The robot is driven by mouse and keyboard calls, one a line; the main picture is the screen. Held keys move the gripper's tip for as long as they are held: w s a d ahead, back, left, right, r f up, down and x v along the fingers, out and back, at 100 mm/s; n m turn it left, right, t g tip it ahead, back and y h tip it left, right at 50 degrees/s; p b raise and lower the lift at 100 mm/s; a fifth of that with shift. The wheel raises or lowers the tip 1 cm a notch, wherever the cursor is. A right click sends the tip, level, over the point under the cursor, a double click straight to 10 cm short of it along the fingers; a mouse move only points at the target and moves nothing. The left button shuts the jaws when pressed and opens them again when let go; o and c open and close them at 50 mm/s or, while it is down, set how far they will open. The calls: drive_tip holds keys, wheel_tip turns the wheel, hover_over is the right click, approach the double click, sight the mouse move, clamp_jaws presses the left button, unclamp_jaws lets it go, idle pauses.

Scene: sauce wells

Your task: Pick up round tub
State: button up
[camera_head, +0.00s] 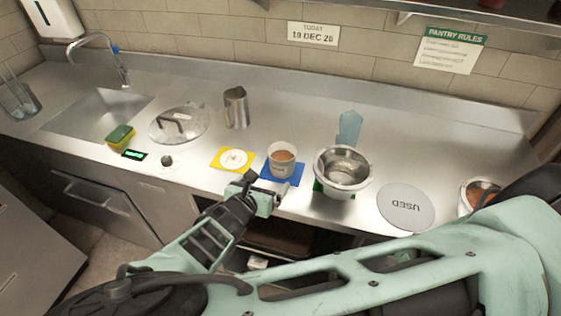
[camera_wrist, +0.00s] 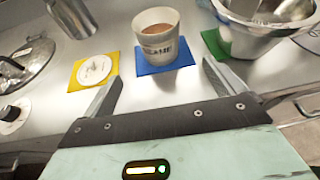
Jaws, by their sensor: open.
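The round tub (camera_head: 281,160) is a small white tub with brownish-orange contents, standing upright on a blue square mat (camera_head: 293,179) near the counter's front edge. In the wrist view the tub (camera_wrist: 158,38) shows dark lettering on its side, partly readable as "AME", and stands on the blue mat (camera_wrist: 165,66). My gripper (camera_head: 264,190) is at the counter's front edge, just in front of the tub. In the wrist view my gripper (camera_wrist: 160,90) is open and empty. Its fingers point towards the tub, one to each side, and the tub is beyond their tips.
A yellow mat (camera_head: 219,154) with a white disc lies left of the tub. A steel bowl (camera_head: 343,187) on a green mat stands close on the right. A grey "USED" disc (camera_head: 405,207) lies farther right. A steel jug (camera_head: 236,107) and a lid (camera_head: 163,131) stand behind left.

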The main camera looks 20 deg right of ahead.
sight(278, 169)
drive_tip(key=b+x, duration=0.3)
drive_tip(key=x, duration=0.5)
drive_tip(key=shift+w+d+f, duration=0.1)
drive_tip(key=shift+w+f, duration=0.05)
drive_tip(key=shift+f, duration=0.05)
drive_tip(key=b+x, duration=0.1)
drive_tip(key=x, duration=0.1)
drive_tip(key=b+x, duration=0.2)
drive_tip(key=x, duration=0.1)
drive_tip(key=shift+f, duration=0.25)
drive_tip(key=shift+r, duration=0.15)
drive_tip(key=c, duration=1.3)
drive_tip(key=shift+c, duration=0.2)
wheel_tip(278, 169, up, 10)
drive_tip(key=b, duration=0.2)
